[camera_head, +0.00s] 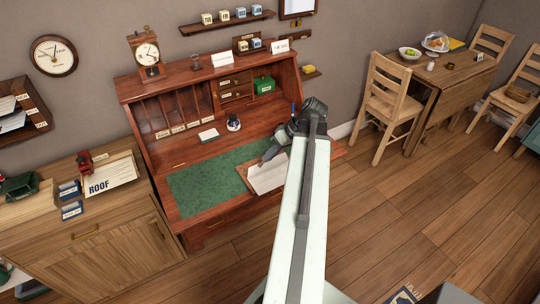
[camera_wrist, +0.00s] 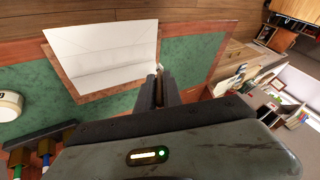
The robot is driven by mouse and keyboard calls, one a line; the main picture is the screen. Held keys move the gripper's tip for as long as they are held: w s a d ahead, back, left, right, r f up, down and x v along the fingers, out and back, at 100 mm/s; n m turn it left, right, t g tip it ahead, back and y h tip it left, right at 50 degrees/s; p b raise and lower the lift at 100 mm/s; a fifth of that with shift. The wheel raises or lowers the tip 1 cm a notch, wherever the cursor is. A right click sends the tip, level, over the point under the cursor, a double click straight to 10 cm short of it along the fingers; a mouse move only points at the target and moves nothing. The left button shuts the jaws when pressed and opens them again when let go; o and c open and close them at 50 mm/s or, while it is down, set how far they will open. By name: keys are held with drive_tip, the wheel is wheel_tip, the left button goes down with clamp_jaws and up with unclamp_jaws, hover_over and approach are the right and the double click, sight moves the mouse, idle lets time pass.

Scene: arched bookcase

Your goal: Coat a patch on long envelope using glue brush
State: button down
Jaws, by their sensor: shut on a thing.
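The long envelope (camera_head: 268,175) lies pale and flat on a wooden board on the desk's green writing surface. In the wrist view the envelope (camera_wrist: 100,50) shows its flap lines, on the brown-edged board (camera_wrist: 125,87). My gripper (camera_head: 272,152) is over the desk by the envelope's upper edge. In the wrist view my gripper (camera_wrist: 160,88) is shut on a thin thing, apparently the glue brush (camera_wrist: 159,69), mostly hidden between the fingers. Its small pale tip is close to the envelope's corner; I cannot tell whether they touch. No coated patch can be made out.
A dark pot with a pale label (camera_head: 233,124) and a small white block (camera_head: 208,135) stand on the desk behind the green surface (camera_head: 205,183). Pigeonholes rise at the back. A low cabinet (camera_head: 100,225) adjoins at left.

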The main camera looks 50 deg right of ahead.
wheel_tip(320, 180, up, 3)
drive_tip(key=p, duration=0.3)
drive_tip(key=shift+r, duration=0.1)
